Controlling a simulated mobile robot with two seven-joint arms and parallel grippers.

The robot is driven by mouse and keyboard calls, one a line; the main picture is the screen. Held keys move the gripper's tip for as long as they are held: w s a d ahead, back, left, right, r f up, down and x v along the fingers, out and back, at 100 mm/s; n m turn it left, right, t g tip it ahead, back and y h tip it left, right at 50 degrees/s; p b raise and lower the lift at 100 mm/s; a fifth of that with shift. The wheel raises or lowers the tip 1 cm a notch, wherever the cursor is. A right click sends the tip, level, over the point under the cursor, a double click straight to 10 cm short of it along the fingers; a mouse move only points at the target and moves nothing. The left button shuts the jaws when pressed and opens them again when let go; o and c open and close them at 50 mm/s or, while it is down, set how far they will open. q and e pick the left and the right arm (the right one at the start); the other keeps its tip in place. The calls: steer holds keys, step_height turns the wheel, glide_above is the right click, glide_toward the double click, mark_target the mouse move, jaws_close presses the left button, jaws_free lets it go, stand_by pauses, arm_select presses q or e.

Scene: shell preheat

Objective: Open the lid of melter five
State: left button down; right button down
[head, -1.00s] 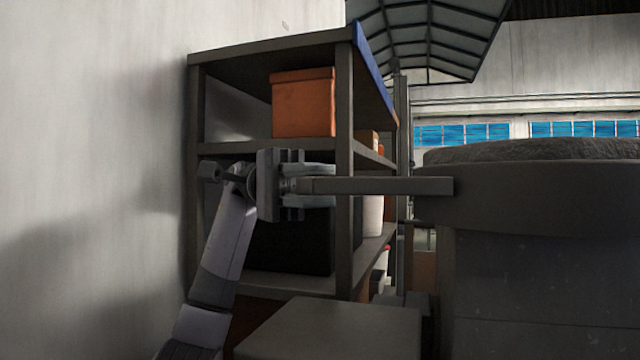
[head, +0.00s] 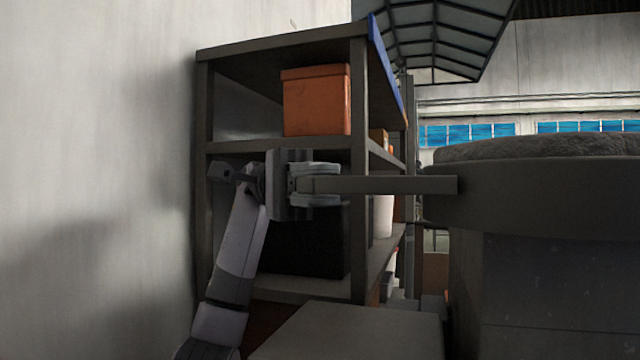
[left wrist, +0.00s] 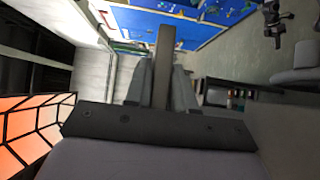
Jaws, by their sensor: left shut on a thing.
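The melter (head: 560,290) is a large dark grey body at the right of the head view, cut off by the picture's edge. Its thick round lid (head: 550,200) sits on top, with a rough grey upper surface. It looks closed or nearly so; I cannot tell if there is a gap. A long grey bar handle (head: 400,185) sticks out level to the left from the lid. My left gripper (head: 315,185) is shut on the handle's outer end. In the left wrist view the handle (left wrist: 165,60) stands between the two fingers (left wrist: 163,90). No number is visible on the melter.
A shelf rack (head: 358,120) stands behind my left arm, holding an orange box (head: 317,100) and a black box (head: 308,240). A pale wall (head: 90,180) is close on the left. A flat grey block (head: 350,332) lies below the handle.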

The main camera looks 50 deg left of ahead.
arm_select(q)
steer(key=shift+r, duration=0.1)
steer(key=c, duration=1)
jaws_free()
steer(key=shift+c, duration=0.2)
steer(key=shift+a, duration=0.1)
steer(key=a+p, duration=0.1)
steer(key=a, duration=0.6)
steer(key=shift+w, duration=0.25)
